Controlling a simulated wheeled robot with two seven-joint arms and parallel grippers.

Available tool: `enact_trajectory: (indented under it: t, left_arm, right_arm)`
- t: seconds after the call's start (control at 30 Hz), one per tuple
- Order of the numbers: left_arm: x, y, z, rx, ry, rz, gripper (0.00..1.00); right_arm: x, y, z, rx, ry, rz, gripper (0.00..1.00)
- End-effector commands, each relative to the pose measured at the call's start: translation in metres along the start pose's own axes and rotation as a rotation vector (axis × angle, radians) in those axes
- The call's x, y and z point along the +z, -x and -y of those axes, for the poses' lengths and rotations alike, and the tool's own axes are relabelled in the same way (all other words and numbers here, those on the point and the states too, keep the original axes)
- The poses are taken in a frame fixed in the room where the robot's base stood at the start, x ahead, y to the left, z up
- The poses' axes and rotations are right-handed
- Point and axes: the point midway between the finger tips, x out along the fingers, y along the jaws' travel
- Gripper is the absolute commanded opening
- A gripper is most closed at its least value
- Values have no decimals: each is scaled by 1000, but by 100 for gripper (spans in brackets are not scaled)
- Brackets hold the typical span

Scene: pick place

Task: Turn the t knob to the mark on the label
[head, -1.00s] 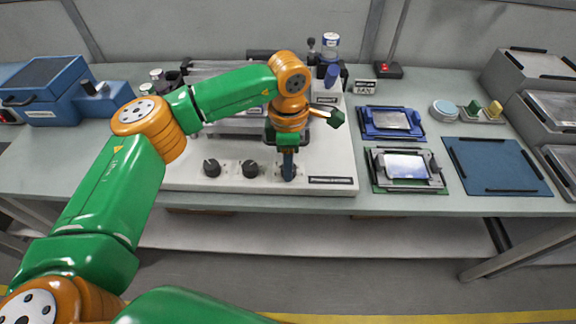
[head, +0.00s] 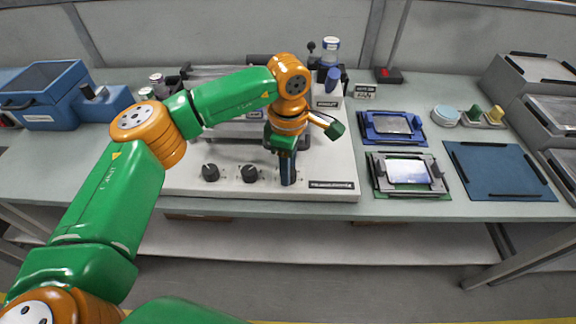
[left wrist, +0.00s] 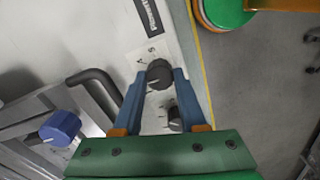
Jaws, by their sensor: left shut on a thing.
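The dark T knob (left wrist: 160,75) sits on the pale panel, in front of a small white label with letter marks (left wrist: 147,54). In the left wrist view my left gripper (left wrist: 160,82) has its blue fingers on both sides of this knob, shut on it. In the head view the left gripper (head: 287,180) points down at the right end of the panel's knob row and hides most of the knob. The exact angle of the knob against the mark is too small to tell. My right gripper is not in view.
Two more dark knobs, a left one (head: 210,173) and a middle one (head: 249,173), stand left of the gripper on the white panel (head: 345,165). A blue tray (head: 392,126), a green-based fixture (head: 408,174) and a blue mat (head: 497,171) lie to the right.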

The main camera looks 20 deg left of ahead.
Motion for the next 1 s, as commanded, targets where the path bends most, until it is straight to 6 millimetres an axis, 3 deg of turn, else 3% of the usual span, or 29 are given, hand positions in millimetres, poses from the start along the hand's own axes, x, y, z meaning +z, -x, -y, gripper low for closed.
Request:
enact_trajectory:
  t: [0.07,0.1,0.2,0.5,0.8,1.0]
  left_arm:
    - [1,0,0,0,-1,2,0]
    - [1,0,0,0,0,2,46]
    - [0,0,0,0,0,2,71]
    - [0,2,0,1,1,0,71]
    - [1,60,-1,4,1,1,71]
    - [1,71,0,0,-1,1,71]
  right_arm:
    - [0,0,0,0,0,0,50]
    - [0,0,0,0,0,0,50]
    - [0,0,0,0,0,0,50]
    - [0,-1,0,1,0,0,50]
    - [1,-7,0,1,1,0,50]
    - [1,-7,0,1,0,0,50]
